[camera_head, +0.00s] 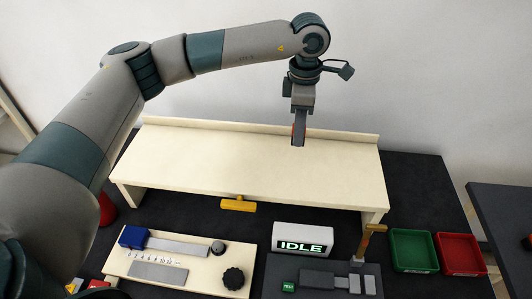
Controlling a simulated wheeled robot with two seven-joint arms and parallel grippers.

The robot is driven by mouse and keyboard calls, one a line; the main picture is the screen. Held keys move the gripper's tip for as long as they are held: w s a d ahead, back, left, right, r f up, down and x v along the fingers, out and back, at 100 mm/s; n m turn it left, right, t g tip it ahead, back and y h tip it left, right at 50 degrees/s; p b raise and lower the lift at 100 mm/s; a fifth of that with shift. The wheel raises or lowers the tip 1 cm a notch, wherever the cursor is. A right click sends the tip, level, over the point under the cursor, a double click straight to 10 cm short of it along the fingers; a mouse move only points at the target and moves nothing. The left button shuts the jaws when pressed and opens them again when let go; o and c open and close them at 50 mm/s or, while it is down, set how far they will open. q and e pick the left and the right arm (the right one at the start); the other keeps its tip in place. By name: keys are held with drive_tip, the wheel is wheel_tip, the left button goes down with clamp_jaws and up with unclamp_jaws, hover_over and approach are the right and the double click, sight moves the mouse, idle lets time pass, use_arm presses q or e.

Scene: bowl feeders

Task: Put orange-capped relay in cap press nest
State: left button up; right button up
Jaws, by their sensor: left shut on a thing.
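My left gripper (298,138) hangs pointing down above the cream raised shelf (200,150), near its back right part. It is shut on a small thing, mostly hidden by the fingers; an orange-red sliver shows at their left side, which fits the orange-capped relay. I cannot make out the relay's body. A dark fixture (305,292) with grey blocks stands at the front, below and right of the gripper, with an upright orange-brown handle (373,232) at its right. I cannot tell which part is the cap press nest. My right gripper is not in view.
A white IDLE display (302,239) stands behind the dark fixture. A cream board (195,282) with a blue block (132,237) and black knob (234,279) is front left. Green (413,250) and red (460,254) bins stand right. A yellow piece (238,203) is at the shelf's front edge.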

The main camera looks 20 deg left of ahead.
use_arm(q)
drive_tip(key=s+a+f+p, duration=0.1)
drive_tip(key=a, duration=0.1)
drive_tip(key=s+a+f+p, duration=0.1)
drive_tip(key=a, duration=0.1)
drive_tip(key=s+a+f+p, duration=0.1)
drive_tip(key=s+a+f, duration=0.1)
drive_tip(key=shift+s+a+f, duration=0.2)
drive_tip(key=shift+a+f, duration=0.05)
drive_tip(key=shift+f+p, duration=0.35)
drive_tip(key=shift+p, duration=0.35)
wheel_tip(320, 180, down, 3)
drive_tip(key=shift+r+p, duration=0.15)
drive_tip(key=shift+p, duration=0.75)
drive_tip(key=shift+f, duration=0.25)
drive_tip(key=shift+f, duration=0.15)
